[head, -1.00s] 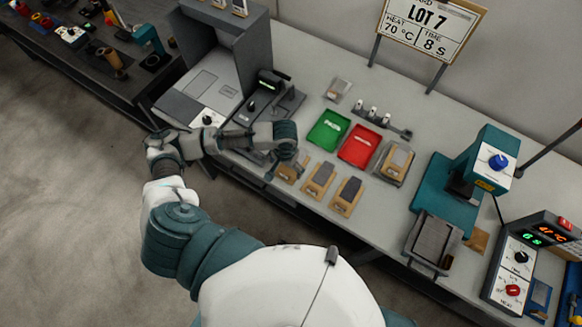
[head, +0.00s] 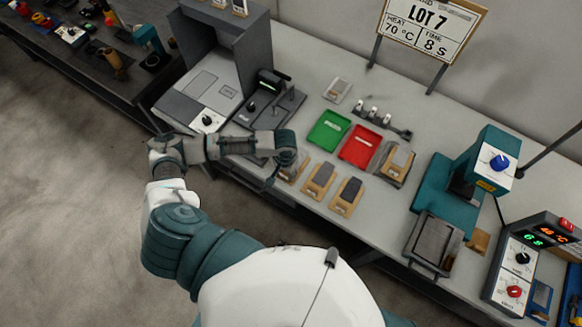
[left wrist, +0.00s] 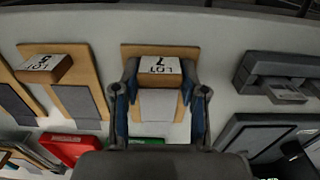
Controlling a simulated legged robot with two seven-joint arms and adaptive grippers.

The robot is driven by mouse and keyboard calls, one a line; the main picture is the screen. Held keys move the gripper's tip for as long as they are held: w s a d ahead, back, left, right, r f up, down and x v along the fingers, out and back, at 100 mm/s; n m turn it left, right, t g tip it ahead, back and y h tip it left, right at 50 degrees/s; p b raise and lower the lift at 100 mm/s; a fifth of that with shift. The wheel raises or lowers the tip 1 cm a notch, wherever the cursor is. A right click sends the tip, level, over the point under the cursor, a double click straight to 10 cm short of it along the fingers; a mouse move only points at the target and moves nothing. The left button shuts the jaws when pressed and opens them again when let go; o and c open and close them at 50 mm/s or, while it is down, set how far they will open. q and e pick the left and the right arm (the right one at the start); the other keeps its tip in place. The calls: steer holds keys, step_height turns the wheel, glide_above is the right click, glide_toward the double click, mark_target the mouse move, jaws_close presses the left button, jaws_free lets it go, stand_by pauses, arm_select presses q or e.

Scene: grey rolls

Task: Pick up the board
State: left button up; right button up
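A wooden board (left wrist: 158,104) with a light grey pad and a raised block labelled LOT 7 (left wrist: 160,70) lies on the table in the left wrist view. My left gripper (left wrist: 160,76) has one finger on each side of this block. The fingers look very near its sides; whether they press on it cannot be told. In the head view my left gripper (head: 286,160) is over this board and hides most of it. A similar board labelled LOT 5 (left wrist: 80,103) lies beside it. My right gripper is not in view.
Two more boards (head: 319,180) (head: 347,196) lie in a row to the right. Green (head: 328,131) and red (head: 360,146) trays are behind. A grey machine (head: 252,112) stands left, a teal press (head: 482,165) right. A sign (head: 428,30) reads LOT 7.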

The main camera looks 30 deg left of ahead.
arm_select(q)
steer(key=shift+s+f, duration=0.15)
steer(key=shift+c, duration=1.3)
steer(key=shift+r, duration=0.5)
steer(key=r, duration=0.2)
steer(key=shift+s+d+r, duration=0.1)
steer(key=shift+s+r, duration=0.2)
steer(key=shift+s, duration=0.1)
steer(key=s+d, duration=0.1)
steer(key=s, duration=0.3)
steer(key=s+d+r, duration=0.1)
steer(key=s+d, duration=0.1)
steer(key=s, duration=0.3)
steer(key=s+d, duration=0.1)
steer(key=s, duration=0.4)
steer(key=shift+s+d+r+p, duration=0.15)
steer(key=shift+d+r+p, duration=0.1)
steer(key=shift+d+p, duration=0.1)
steer(key=shift+a, duration=0.1)
